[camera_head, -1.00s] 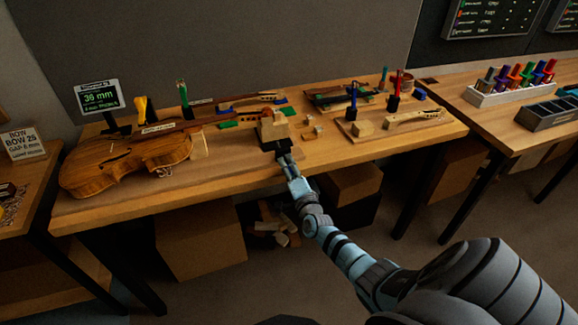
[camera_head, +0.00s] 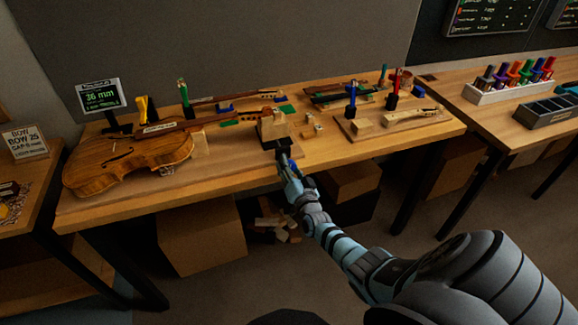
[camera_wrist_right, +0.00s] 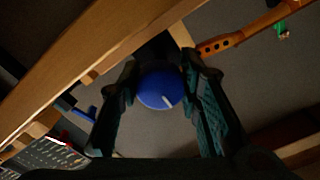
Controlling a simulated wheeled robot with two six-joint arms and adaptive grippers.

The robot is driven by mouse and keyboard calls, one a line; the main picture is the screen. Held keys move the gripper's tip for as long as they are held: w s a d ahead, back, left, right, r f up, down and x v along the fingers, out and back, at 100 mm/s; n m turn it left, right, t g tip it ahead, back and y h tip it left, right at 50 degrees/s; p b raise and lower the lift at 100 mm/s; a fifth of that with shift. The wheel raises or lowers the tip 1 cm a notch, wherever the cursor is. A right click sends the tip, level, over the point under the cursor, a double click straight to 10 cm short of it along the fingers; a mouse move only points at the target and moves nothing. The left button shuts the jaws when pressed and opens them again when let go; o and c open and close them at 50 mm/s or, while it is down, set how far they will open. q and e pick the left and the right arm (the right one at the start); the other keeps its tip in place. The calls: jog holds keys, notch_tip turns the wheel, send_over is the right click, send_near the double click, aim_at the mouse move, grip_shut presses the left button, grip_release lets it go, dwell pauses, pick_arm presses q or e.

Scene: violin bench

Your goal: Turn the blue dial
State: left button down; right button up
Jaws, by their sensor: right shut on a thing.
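The blue dial (camera_wrist_right: 158,85) is round, with a short white mark near its lower right rim in the right wrist view. My right gripper (camera_wrist_right: 160,88) has one finger on each side of it and is shut on it. In the head view my right gripper (camera_head: 283,147) is at the front of a wooden block fixture (camera_head: 273,125) near the bench's front edge. My left gripper is not in view.
A violin (camera_head: 125,162) lies on the bench left of the fixture. A small display (camera_head: 100,95) showing a millimetre reading stands behind it. Tools in upright holders and a wooden board (camera_head: 405,124) with a neck piece are to the right. Cardboard boxes (camera_head: 200,235) are under the bench.

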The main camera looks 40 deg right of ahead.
jog(key=shift+f, duration=0.1)
dwell(0.3)
jog(key=o, duration=1.2)
jog(key=v, duration=1.2)
jog(key=shift+a, duration=0.1)
